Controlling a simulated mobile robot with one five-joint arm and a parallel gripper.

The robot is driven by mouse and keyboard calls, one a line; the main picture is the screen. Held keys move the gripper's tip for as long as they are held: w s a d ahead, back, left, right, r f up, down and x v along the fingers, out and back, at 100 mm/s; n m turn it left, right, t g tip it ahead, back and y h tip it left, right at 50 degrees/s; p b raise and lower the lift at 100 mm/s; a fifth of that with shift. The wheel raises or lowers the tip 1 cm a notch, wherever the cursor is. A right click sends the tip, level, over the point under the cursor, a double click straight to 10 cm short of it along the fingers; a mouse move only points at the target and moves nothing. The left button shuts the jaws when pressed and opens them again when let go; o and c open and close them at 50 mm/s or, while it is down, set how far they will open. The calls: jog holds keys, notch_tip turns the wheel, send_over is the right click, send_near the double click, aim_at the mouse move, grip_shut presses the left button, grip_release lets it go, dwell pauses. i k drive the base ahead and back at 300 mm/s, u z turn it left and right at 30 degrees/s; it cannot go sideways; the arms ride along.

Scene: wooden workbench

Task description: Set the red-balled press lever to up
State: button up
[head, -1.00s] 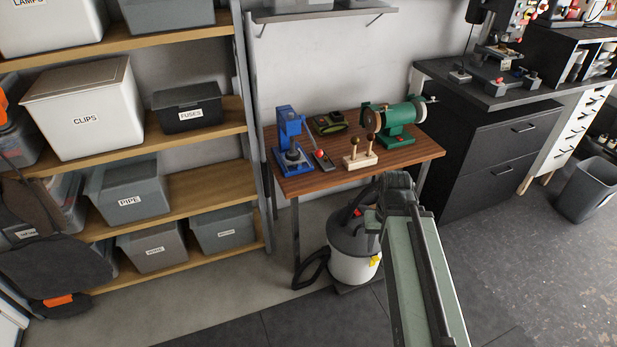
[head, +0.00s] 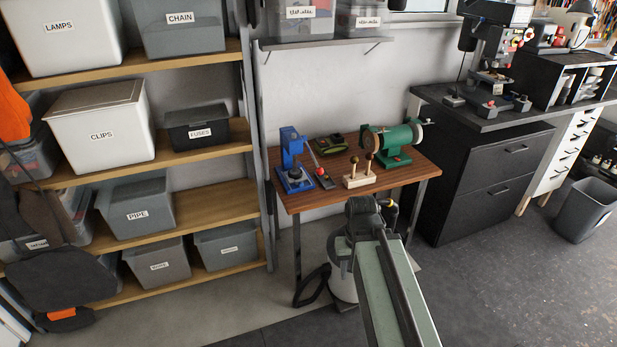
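A blue press (head: 291,160) stands at the left end of the wooden workbench (head: 335,196). Its thin lever slants down to the right from the press head and ends in a red ball (head: 321,171). The ball is low, close to the bench top, so the lever looks down. My arm reaches up from the bottom of the view, and my gripper (head: 366,208) is at its far end, in front of the bench's front edge. It appears to the right of the press and apart from it. Its fingers cannot be made out.
A wooden block with two upright ball-topped levers (head: 359,181) stands right of the press. A green bench grinder (head: 392,142) is behind it, and a green-and-black device (head: 330,145) lies at the back. A grey-white vacuum (head: 342,270) stands under the bench. Shelving with bins (head: 137,209) closes the left.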

aim_at(319, 171)
jog(key=u, duration=0.05)
jog(key=i, duration=1)
jog(key=u, duration=0.05)
jog(key=k, duration=0.5)
jog(key=u, duration=0.75)
jog(key=i, duration=0.45)
jog(key=u, duration=0.45)
